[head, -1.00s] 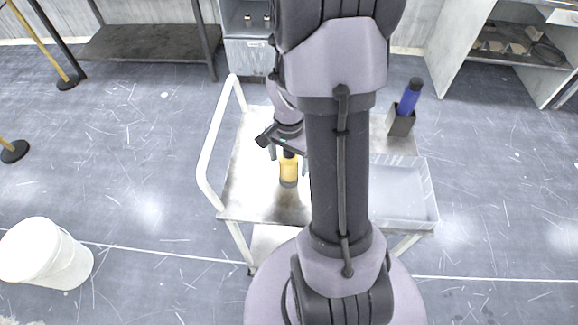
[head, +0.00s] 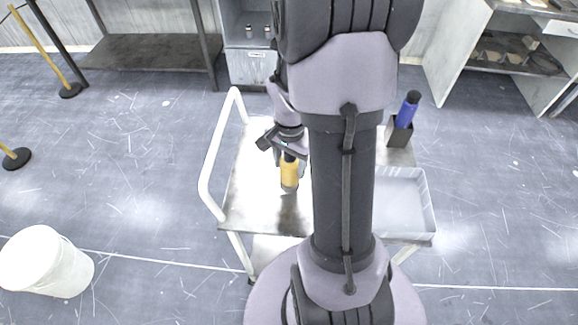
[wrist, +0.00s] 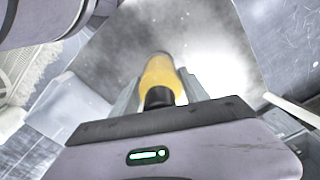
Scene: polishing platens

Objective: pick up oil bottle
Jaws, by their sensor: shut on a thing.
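The oil bottle (head: 289,174) is yellow with a dark cap and stands upright on or just above the metal cart top, left of my arm in the head view. My gripper (head: 290,163) comes down over it from above and is shut on it. In the wrist view the yellow body of the bottle (wrist: 161,75) and its black cap lie between the two fingers of my gripper (wrist: 160,88). I cannot tell whether the bottle's base touches the cart.
The cart (head: 245,195) has a white handle (head: 208,150) at its left. A grey tray (head: 405,205) and a dark holder (head: 398,132) with a blue bottle (head: 407,110) are at its right. A white bucket (head: 45,262) stands on the floor at left. My arm hides the cart's middle.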

